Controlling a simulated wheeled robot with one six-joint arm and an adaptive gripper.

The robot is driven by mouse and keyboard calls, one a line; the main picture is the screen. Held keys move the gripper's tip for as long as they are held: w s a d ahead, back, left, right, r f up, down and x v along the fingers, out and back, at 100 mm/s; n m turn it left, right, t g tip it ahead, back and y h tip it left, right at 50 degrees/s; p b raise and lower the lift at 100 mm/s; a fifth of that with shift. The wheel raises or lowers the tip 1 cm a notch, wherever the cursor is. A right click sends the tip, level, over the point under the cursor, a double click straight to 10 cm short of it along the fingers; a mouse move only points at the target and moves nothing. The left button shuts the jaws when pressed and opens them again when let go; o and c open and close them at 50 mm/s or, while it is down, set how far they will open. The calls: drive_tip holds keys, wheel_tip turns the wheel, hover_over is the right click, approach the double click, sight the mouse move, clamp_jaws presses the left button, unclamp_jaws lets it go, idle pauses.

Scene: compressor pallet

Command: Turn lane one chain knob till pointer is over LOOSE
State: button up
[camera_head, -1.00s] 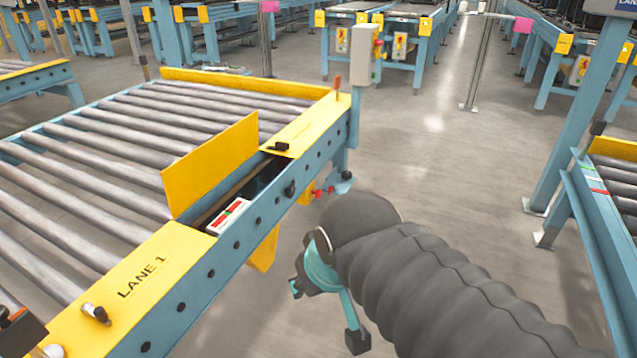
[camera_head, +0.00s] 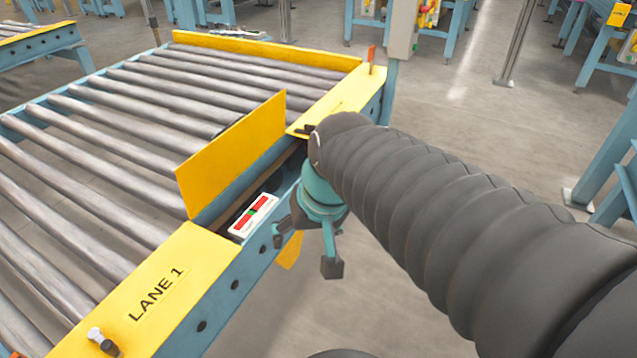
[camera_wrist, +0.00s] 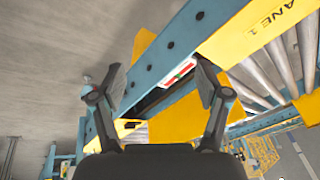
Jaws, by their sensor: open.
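The lane one conveyor (camera_head: 207,311) has a yellow deck plate marked LANE 1 and an open yellow cover flap (camera_head: 232,152). Beside the flap, in the recess of the side rail, is a small white indicator plate (camera_head: 253,216) with red and green bands. It also shows in the wrist view (camera_wrist: 178,72), its lettering too small to read. My gripper (camera_head: 305,251) is at the rail's outer side, right of the plate. In the wrist view my gripper (camera_wrist: 161,82) is open and empty, its fingers spread. I cannot make out the chain knob; my arm and gripper cover part of the rail.
Steel rollers (camera_head: 115,160) fill the lane left of the flap. A small black-and-white peg (camera_head: 102,340) stands on the near deck plate. A grey post box (camera_head: 403,28) rises at the far corner. Open floor (camera_head: 480,130) lies to the right.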

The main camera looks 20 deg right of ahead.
drive_tip(key=w+d+f+m+y+b, duration=0.1)
drive_tip(key=w+d+f+m+y, duration=0.4)
drive_tip(key=w, duration=0.4)
drive_tip(key=w+d+f+m+y+b, duration=0.1)
drive_tip(key=w+d+f+m+y, duration=0.2)
drive_tip(key=w+f+m+y, duration=0.45)
drive_tip(key=w+d+f+m+t+h, duration=0.1)
drive_tip(key=w+d+f+m+t, duration=0.1)
drive_tip(key=d+f+m+t, duration=0.35)
drive_tip(key=w+d+f+m+t+h+b, duration=0.1)
drive_tip(key=w+d+f+m+t, duration=0.15)
drive_tip(key=d, duration=0.65)
drive_tip(key=w+d+f+m+t+h, duration=0.1)
drive_tip(key=w+d+f+m+t, duration=0.25)
drive_tip(key=d, duration=0.35)
drive_tip(key=a+x, duration=0.1)
drive_tip(key=x, duration=1.2)
drive_tip(key=shift+s+f+g+p, duration=0.35)
drive_tip(key=shift+f+g, duration=0.1)
drive_tip(key=shift+f, duration=0.1)
drive_tip(key=shift+a, duration=0.1)
drive_tip(key=shift+n, duration=0.3)
drive_tip(key=c, duration=1.2)
drive_tip(key=shift+o, duration=0.2)
